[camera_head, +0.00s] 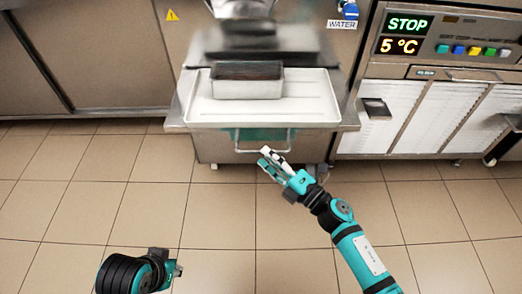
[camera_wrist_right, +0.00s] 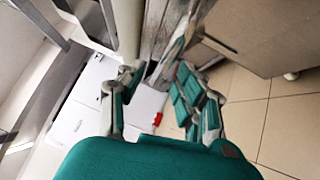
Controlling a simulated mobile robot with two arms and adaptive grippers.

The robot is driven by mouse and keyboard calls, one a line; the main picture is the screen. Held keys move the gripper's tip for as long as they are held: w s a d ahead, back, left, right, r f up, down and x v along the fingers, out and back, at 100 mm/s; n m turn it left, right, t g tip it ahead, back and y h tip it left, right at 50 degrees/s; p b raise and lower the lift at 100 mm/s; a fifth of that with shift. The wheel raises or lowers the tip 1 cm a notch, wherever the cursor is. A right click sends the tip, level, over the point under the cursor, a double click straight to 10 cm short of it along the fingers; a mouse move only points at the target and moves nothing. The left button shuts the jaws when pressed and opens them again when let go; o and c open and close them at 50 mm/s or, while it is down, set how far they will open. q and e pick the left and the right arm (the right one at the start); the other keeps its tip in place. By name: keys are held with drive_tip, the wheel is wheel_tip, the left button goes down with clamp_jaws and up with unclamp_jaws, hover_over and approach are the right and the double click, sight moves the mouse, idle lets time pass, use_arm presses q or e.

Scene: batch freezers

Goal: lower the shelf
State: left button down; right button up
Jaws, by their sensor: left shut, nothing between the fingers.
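The shelf (camera_head: 345,112) is a grey metal ledge on the front of the machine, with a white tray (camera_head: 325,90) on it. A metal pan (camera_head: 248,91) with a dark inside sits in the tray. A bar handle (camera_head: 263,151) hangs below the shelf's front edge. My right gripper (camera_head: 267,158) is at this handle, fingertips overlapping its lower part; I cannot tell whether they touch. In the right wrist view its two fingers (camera_wrist_right: 150,92) are apart, with nothing clearly held. My left gripper (camera_head: 174,269) is low at the left, shut and empty, far from the shelf.
A control panel (camera_head: 448,38) reading STOP and 5 °C stands above white slatted doors (camera_head: 445,112) at the right. Tan cabinets (camera_head: 105,50) line the back left. A WATER tap (camera_head: 346,12) is above the shelf. The tiled floor (camera_head: 130,185) in front is clear.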

drive_tip(key=x, duration=0.2)
drive_tip(key=shift+w+a, duration=0.15)
drive_tip(key=shift+a, duration=0.25)
drive_tip(key=shift+w, duration=0.1)
drive_tip(key=c, duration=0.7)
drive_tip(key=shift+r, duration=0.1)
drive_tip(key=shift+w+r, duration=0.1)
drive_tip(key=shift+w, duration=0.05)
